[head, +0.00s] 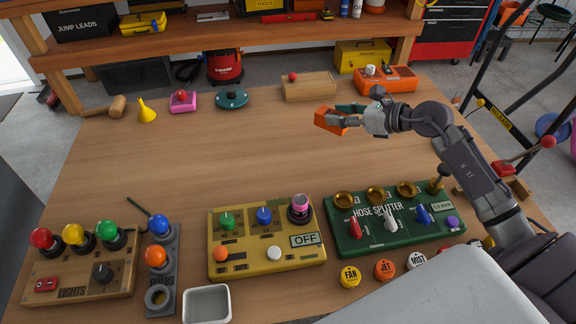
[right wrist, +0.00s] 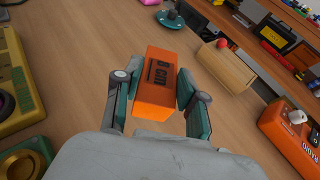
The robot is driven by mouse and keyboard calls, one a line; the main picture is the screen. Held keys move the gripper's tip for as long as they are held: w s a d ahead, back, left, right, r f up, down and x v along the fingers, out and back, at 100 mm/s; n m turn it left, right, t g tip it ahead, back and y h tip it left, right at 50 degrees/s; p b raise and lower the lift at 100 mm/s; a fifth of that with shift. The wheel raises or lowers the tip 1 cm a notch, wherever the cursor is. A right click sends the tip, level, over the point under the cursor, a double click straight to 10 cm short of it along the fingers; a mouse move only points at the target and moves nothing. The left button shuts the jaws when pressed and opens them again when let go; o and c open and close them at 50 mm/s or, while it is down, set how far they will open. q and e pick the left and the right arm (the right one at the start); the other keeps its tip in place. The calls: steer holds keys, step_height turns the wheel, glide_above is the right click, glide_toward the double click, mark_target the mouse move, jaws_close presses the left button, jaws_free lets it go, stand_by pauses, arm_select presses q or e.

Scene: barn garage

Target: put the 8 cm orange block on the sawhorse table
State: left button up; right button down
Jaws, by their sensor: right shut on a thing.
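The orange block (head: 330,121) is held above the wooden sawhorse table (head: 190,150) by my right gripper (head: 350,115). In the right wrist view the block (right wrist: 155,80) sits between the two fingers of the gripper (right wrist: 158,95), and its top carries dark lettering that reads like "8 cm". The right gripper is shut on it. The block looks tilted in the head view. I cannot tell how far it is above the table top. My left gripper is not in view.
A green hose splitter board (head: 390,240), a yellow switch board (head: 265,258) and a lights board (head: 85,277) stand along the near side. A wooden box (head: 308,90) and orange radio (head: 385,82) stand at the far edge. The table's middle is clear.

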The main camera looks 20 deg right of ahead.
steer(key=a+f+p, duration=0.1)
steer(key=a+f, duration=0.1)
steer(key=a, duration=0.1)
steer(key=s+a+f, duration=0.1)
steer(key=a, duration=0.2)
steer(key=a+f+p, duration=0.1)
steer(key=a+f, duration=0.1)
steer(key=a, duration=0.2)
steer(key=shift+s+f+p, duration=0.3)
steer(key=shift+s, duration=0.1)
steer(key=shift+a+f, duration=0.15)
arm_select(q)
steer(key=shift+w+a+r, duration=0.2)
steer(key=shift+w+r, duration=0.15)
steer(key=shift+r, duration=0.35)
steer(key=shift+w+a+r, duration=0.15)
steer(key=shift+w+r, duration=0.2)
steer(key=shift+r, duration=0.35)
arm_select(e)
steer(key=shift+f, duration=2.1)
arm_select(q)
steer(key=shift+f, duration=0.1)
arm_select(e)
steer(key=shift+f, duration=0.1)
steer(key=c, duration=0.7)
jaws_free()
steer(key=shift+o, duration=0.2)
